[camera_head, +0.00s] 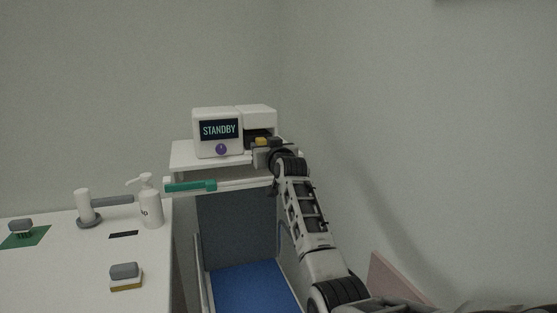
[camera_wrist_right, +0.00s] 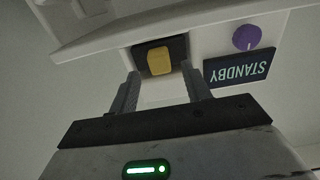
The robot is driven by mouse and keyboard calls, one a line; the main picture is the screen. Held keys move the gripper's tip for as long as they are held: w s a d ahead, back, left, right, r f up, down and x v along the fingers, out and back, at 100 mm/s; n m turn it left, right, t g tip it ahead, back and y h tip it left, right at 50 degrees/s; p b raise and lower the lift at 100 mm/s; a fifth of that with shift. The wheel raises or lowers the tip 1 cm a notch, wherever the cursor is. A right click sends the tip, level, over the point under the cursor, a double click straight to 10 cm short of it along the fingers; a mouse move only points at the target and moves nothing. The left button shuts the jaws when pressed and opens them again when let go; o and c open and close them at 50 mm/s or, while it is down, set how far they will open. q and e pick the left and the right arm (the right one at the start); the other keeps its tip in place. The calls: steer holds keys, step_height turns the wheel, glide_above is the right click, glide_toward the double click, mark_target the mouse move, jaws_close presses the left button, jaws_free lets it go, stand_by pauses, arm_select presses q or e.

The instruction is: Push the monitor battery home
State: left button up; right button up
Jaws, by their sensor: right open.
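The white monitor (camera_head: 206,147) stands on a white shelf, its screen reading STANDBY above a purple knob (camera_head: 221,149). The screen (camera_wrist_right: 240,68) shows upside down in the right wrist view. The battery, a dark block with a yellow face (camera_wrist_right: 160,61), sits in the opening beside the screen; how deep it sits I cannot tell. Its yellow part (camera_head: 261,142) also shows in the head view. My right gripper (camera_wrist_right: 160,85) is open in front of the battery, its fingers either side of the yellow face, with no clear contact. My left gripper is out of view.
The shelf (camera_head: 183,158) has a green handle (camera_head: 190,186) at its front. On the white table (camera_head: 70,275) at left are a pump bottle (camera_head: 150,205), a grey-topped block (camera_head: 125,275) and a green mat (camera_head: 38,237). A wall rises to the right.

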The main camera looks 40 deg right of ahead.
steer(key=b+v, duration=0.1)
steer(key=v, duration=1.1)
steer(key=s+a+f+n+g+y, duration=0.1)
steer(key=s+a+f+n+y, duration=0.25)
steer(key=a+f, duration=0.7)
steer(key=s+a+f+n+g+y, duration=0.15)
steer(key=s+a+f, duration=0.4)
steer(key=f, duration=0.85)
steer(key=s+a+f+n+g+y, duration=0.1)
steer(key=s+a+f+y, duration=0.1)
steer(key=s+a+f, duration=0.4)
steer(key=s+a+f+n+g+y, duration=0.1)
steer(key=s+a+f+g+y, duration=0.1)
steer(key=s+a+f, duration=0.5)
steer(key=s+a+y, duration=0.1)
steer(key=s+a, duration=0.3)
steer(key=shift+s, duration=0.4)
steer(key=shift+f+g, duration=0.15)
steer(key=shift+g, duration=0.1)
